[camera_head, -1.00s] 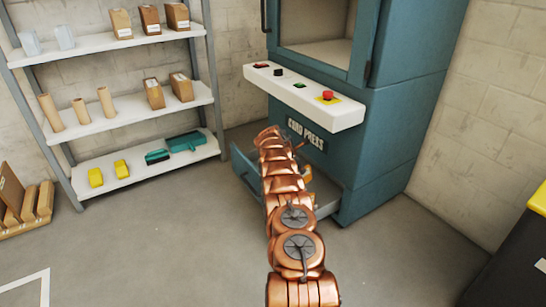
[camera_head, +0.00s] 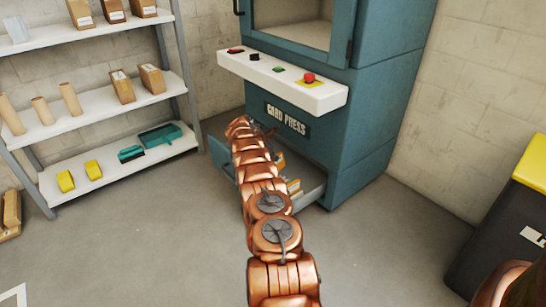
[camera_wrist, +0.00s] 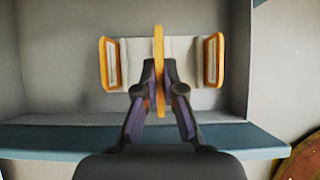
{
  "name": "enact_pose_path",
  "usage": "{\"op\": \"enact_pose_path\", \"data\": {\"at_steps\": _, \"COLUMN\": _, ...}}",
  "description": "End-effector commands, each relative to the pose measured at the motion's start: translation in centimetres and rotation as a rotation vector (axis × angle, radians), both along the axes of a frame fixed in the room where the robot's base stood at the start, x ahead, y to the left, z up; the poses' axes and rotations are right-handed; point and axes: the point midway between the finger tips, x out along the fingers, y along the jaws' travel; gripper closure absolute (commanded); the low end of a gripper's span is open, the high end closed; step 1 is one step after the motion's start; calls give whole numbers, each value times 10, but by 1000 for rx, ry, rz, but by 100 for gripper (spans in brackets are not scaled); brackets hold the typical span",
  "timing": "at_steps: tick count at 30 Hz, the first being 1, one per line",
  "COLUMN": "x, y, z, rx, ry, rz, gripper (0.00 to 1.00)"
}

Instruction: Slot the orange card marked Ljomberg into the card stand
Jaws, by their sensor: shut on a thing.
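My gripper (camera_wrist: 158,88) is shut on an orange-edged card (camera_wrist: 158,50), seen edge-on and upright in the wrist view. Its marking cannot be read. It stands between a left orange-framed card (camera_wrist: 110,63) and a right orange-framed card (camera_wrist: 213,60), with pale material between them. They are inside the open drawer (camera_head: 312,190) of the teal card press; the drawer's front edge (camera_wrist: 60,140) crosses the wrist view. In the head view my arm hides the gripper. A slotted wooden stand (camera_head: 11,212), likely the card stand, is cut off at the left edge.
The card press (camera_head: 365,120) rises above the drawer, with a white button panel (camera_head: 290,82) overhanging it. A shelf (camera_head: 110,172) with boxes, tubes and trays stands left. A dark bin with a yellow lid (camera_head: 530,160) stands right. The floor between is clear.

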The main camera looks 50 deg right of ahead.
Motion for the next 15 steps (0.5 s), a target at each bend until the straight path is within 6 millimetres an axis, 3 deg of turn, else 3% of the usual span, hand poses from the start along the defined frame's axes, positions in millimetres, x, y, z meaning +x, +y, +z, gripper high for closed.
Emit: {"op": "enact_pose_path", "data": {"at_steps": 15, "x": -1, "y": -1, "z": -32, "rx": 0, "ry": 0, "rz": -1, "gripper": 100}}
